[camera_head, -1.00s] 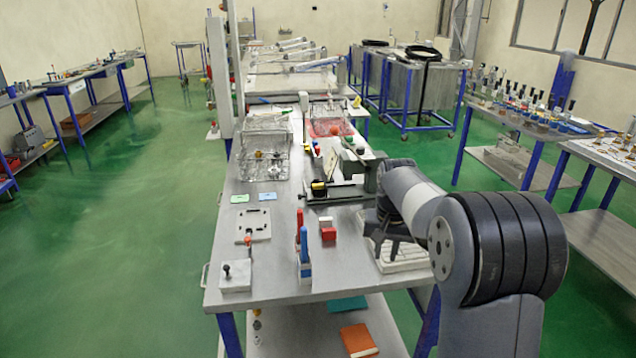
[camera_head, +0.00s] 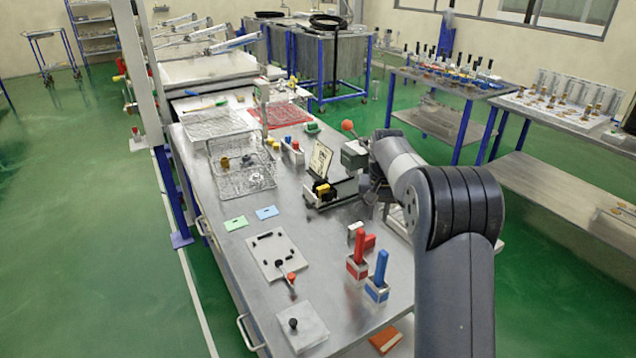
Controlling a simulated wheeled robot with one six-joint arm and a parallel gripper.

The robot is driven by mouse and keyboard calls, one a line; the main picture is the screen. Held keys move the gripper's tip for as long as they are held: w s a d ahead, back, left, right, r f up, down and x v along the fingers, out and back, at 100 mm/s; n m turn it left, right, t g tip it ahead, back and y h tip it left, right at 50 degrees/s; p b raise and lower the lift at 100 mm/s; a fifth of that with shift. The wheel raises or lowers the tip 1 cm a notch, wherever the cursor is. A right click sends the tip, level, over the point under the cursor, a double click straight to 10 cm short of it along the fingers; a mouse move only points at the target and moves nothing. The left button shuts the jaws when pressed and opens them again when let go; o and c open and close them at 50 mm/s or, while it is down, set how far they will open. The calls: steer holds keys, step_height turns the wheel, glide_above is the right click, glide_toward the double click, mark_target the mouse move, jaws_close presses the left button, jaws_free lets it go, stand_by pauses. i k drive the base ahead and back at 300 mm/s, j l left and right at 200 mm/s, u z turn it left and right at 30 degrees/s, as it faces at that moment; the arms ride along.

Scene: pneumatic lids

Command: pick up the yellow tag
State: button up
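I cannot pick out a flat yellow tag for certain. Two small flat tags lie on the steel table (camera_head: 222,260): a green tag (camera_head: 236,223) and a light blue tag (camera_head: 267,212) to its right. A small yellow and black piece (camera_head: 322,190) sits on the dark grey fixture (camera_head: 338,190), right of the tags; its shape is too small to tell. My gripper (camera_head: 376,193) is a dark shape right of that fixture, above the table and apart from both tags. My own arm hides part of it, and its fingers do not show clearly.
A white plate with black pieces (camera_head: 270,256), a white block with a black knob (camera_head: 302,325) and upright red (camera_head: 358,258) and blue (camera_head: 377,277) handles stand near the front. Wire baskets (camera_head: 243,172) and a red tray (camera_head: 280,115) lie farther back. Bare steel surrounds the tags.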

mark_target(324, 188)
steer(key=j+z, duration=0.3)
steer(key=j, duration=0.6)
steer(key=j+z, duration=0.25)
steer(key=j, duration=0.65)
steer(key=i+j+z, duration=0.2)
steer(key=j, duration=0.25)
steer(key=j+z, duration=0.15)
steer(key=j, duration=0.25)
steer(key=i+j+z, duration=0.2)
steer(key=j, duration=0.25)
steer(key=i+j+z, duration=0.1)
steer(key=j+z, duration=0.15)
steer(key=j, duration=0.2)
steer(key=j+z, duration=0.2)
steer(key=j, duration=0.25)
steer(key=i, duration=0.1)
